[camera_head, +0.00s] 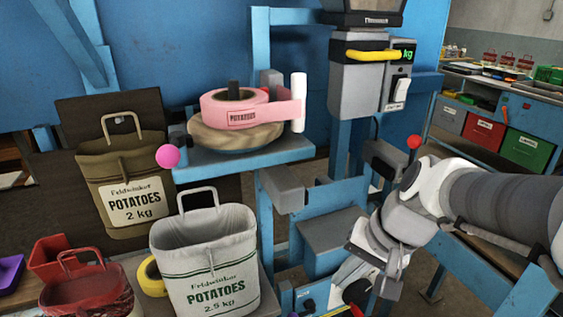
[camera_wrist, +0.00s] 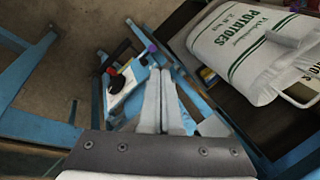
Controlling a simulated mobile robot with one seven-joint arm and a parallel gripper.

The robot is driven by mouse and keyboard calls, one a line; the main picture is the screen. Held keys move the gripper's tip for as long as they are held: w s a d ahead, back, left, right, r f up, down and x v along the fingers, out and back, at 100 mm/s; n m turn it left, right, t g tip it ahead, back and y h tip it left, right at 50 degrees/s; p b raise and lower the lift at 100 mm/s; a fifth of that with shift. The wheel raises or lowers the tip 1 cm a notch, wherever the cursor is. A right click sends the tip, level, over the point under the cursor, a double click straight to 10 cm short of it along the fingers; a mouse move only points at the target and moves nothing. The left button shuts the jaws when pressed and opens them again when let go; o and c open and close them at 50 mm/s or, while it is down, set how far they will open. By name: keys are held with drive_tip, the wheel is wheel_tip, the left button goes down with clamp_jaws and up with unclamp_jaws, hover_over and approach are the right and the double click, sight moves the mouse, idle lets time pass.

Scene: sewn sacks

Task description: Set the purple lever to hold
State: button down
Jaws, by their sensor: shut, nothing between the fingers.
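The purple lever's knob (camera_wrist: 153,48) shows in the wrist view just above and left of my fingertips, at the far end of a small white lever panel (camera_wrist: 124,84). In the head view the purple knob (camera_head: 309,304) is at the bottom edge, low in the blue frame, and most of its panel is cut off. My gripper (camera_wrist: 160,76) is shut and empty, its fingers pointing toward the panel's right side. It also shows in the head view (camera_head: 380,278), above and right of the purple knob. I cannot tell whether it touches the lever, nor read the lever's marks.
Red (camera_wrist: 111,71) and black (camera_wrist: 117,84) knobs sit near the purple one. A white potato sack (camera_head: 208,265) stands left of the frame, a brown sack (camera_head: 125,180) behind it. A pink tape roll (camera_head: 240,108) lies on the upper shelf. Blue frame bars surround the panel.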

drive_tip(key=w+d+f+m+y+b, duration=0.2)
drive_tip(key=w+f+m+b, duration=0.2)
drive_tip(key=f, duration=0.7)
drive_tip(key=w+d+f+m+y+b, duration=0.1)
drive_tip(key=w+f+m+b, duration=0.4)
drive_tip(key=f, duration=0.7)
drive_tip(key=shift+w+d+m+y, duration=0.4)
drive_tip(key=shift+w+d+m, duration=0.15)
drive_tip(key=shift+m, duration=0.15)
drive_tip(key=b, duration=0.5)
approach(304, 315)
drive_tip(key=a+f, duration=0.1)
drive_tip(key=a, duration=0.1)
drive_tip(key=a+f, duration=0.1)
drive_tip(key=a, duration=0.1)
drive_tip(key=a+f, duration=0.2)
drive_tip(key=shift+a, duration=0.15)
